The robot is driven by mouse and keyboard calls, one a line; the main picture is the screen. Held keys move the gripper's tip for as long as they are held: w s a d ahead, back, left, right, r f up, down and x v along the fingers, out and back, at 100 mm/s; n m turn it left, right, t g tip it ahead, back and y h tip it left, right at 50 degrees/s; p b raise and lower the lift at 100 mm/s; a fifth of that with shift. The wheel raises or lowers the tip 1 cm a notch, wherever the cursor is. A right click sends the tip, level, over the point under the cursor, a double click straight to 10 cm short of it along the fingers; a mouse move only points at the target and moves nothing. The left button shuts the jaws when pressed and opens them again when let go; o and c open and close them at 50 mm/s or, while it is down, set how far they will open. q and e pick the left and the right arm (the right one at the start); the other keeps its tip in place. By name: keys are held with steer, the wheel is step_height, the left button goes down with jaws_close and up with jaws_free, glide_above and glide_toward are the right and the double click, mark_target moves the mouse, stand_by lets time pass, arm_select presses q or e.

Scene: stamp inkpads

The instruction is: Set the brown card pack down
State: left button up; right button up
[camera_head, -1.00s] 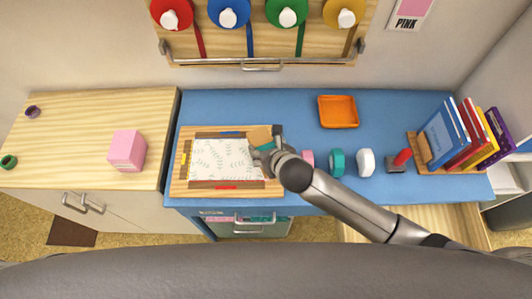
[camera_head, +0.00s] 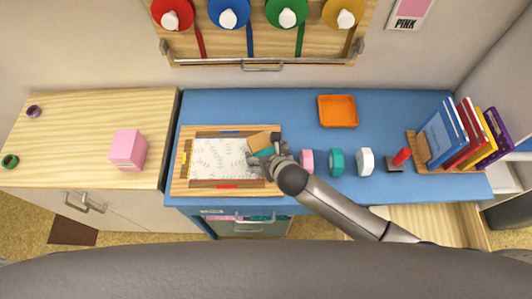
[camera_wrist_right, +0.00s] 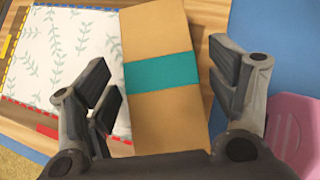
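The brown card pack (camera_head: 258,141), with a teal band around its middle, is at the right side of the wooden framed board (camera_head: 180,184). In the right wrist view the pack (camera_wrist_right: 157,35) overlaps the leaf-patterned sheet (camera_wrist_right: 60,50) and bare wood. My right gripper (camera_head: 266,155) is at the pack. In the wrist view its fingers (camera_wrist_right: 165,95) stand apart on either side of the pack, with a strip of wood showing on the right. The pack's near end is hidden by the gripper body. My left gripper is out of view.
A pink roll (camera_head: 307,161), a teal roll (camera_head: 336,162) and a white roll (camera_head: 365,162) stand to the right. An orange tray (camera_head: 338,111) is behind them. Books (camera_head: 445,135) stand at far right. The blue desk behind the board is clear.

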steer(key=shift+r, duration=0.15)
steer(key=v, duration=1.2)
steer(key=shift+a, duration=0.1)
